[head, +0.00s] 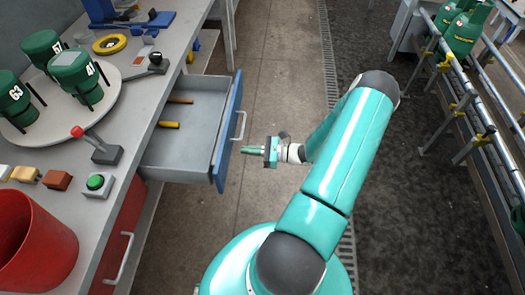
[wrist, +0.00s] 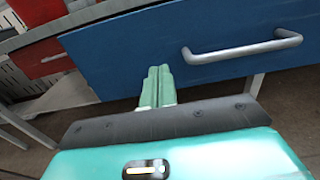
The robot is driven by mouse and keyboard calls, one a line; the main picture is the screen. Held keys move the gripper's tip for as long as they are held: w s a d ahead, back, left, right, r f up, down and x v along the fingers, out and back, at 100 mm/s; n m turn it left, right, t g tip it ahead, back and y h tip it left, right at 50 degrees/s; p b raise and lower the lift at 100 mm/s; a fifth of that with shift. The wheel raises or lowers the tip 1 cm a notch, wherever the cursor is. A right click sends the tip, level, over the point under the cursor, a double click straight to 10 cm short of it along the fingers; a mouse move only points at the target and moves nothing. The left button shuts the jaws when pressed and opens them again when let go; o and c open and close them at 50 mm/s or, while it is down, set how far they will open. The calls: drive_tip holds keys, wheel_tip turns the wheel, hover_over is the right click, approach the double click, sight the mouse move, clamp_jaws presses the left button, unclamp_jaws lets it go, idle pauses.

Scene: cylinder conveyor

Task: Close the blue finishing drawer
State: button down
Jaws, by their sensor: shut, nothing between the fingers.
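The blue finishing drawer (head: 229,129) stands pulled out from the grey workbench, with its grey tray showing. Two yellow-handled tools lie inside it. Its blue front with a silver bar handle (head: 241,125) faces my arm. My gripper (head: 251,150) is shut and empty, its green fingers pointing at the drawer front, just to the right of it in the head view. In the wrist view the shut fingers (wrist: 158,86) overlap the blue front (wrist: 120,55), left of and below the handle (wrist: 240,48). I cannot tell whether the fingertips touch it.
On the bench (head: 130,165) are a red bin (head: 40,245), a green button (head: 97,183), a red-knobbed lever (head: 92,143) and a turntable with green cylinders (head: 78,72). A red drawer (head: 122,235) is below. A rail conveyor (head: 470,100) stands right.

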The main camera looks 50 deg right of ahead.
sight(228, 149)
drive_tip(key=shift+x, duration=2.2)
drive_tip(key=shift+a, duration=0.1)
drive_tip(key=x, duration=2.7)
drive_tip(key=shift+a, duration=0.15)
drive_tip(key=shift+w+a+r, duration=0.1)
drive_tip(key=shift+w+a, duration=0.1)
drive_tip(key=shift+a, duration=0.05)
